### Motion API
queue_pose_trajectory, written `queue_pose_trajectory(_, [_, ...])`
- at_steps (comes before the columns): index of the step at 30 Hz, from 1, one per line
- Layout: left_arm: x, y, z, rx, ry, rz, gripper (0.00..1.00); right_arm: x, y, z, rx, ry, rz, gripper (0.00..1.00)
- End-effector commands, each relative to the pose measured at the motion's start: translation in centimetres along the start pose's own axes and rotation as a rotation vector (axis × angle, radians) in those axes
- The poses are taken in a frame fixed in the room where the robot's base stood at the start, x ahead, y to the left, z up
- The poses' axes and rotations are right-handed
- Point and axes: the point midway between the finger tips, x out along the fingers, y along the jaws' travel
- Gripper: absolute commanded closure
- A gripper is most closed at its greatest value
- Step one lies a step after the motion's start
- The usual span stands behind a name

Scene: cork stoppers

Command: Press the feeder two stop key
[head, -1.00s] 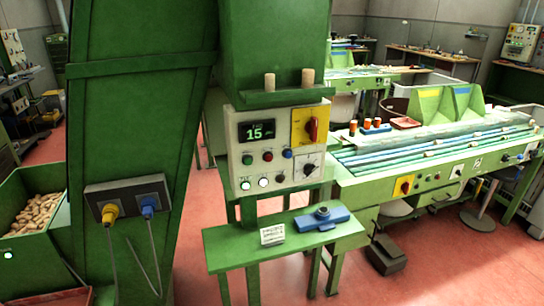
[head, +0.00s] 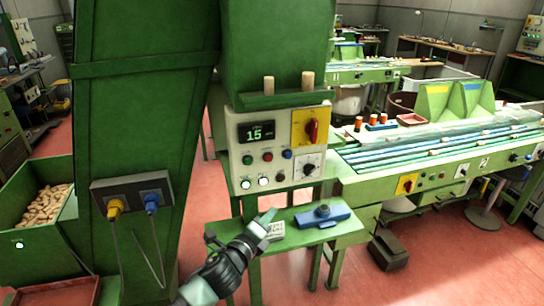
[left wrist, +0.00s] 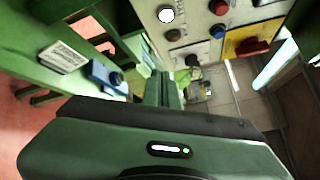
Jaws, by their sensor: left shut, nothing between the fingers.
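A white control panel (head: 240,171) hangs on a green machine, with a display reading 15. Its upper row has a green button (head: 247,159), a red button (head: 267,157) and a blue button (head: 287,154). Below are two lit white buttons (head: 263,182), a dark button (head: 281,177) and a black dial (head: 308,169). Labels are too small to read, so I cannot tell which is the feeder two stop key. My left gripper (head: 270,216) is shut and empty, below the panel. In the left wrist view its fingers (left wrist: 167,90) point past the panel. My right gripper is not in view.
A green shelf (head: 300,238) under the panel holds a blue block (head: 322,216) and a white card (head: 275,231). A red switch (head: 312,130) on a yellow plate sits at the panel's upper right. A socket box (head: 132,192) with cables is at left.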

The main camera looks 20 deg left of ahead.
Motion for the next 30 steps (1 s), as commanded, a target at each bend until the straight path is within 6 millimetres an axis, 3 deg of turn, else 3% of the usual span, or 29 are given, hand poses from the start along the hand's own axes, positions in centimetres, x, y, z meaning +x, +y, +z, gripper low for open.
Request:
queue_pose_trajectory(1, [-0.2,-2.4,0.7,0.045,-0.007,-0.038,1.0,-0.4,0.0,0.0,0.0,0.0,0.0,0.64])
queue_pose_trajectory(3, [-0.4,-5.0,1.4,0.105,-0.018,-0.081,1.0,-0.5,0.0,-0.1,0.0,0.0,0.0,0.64])
queue_pose_trajectory(6, [-0.9,-7.7,2.0,0.172,-0.032,-0.128,1.0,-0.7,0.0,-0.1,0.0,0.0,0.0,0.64])
queue_pose_trajectory(10, [-1.3,-9.9,2.5,0.225,-0.046,-0.166,1.0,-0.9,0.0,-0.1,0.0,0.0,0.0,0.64])
queue_pose_trajectory(23, [-1.5,-10.5,2.7,0.243,-0.051,-0.177,1.0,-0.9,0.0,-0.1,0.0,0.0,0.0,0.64])
queue_pose_trajectory(30, [-0.3,-10.1,3.7,0.244,-0.052,-0.177,1.0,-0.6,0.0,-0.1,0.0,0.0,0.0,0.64])
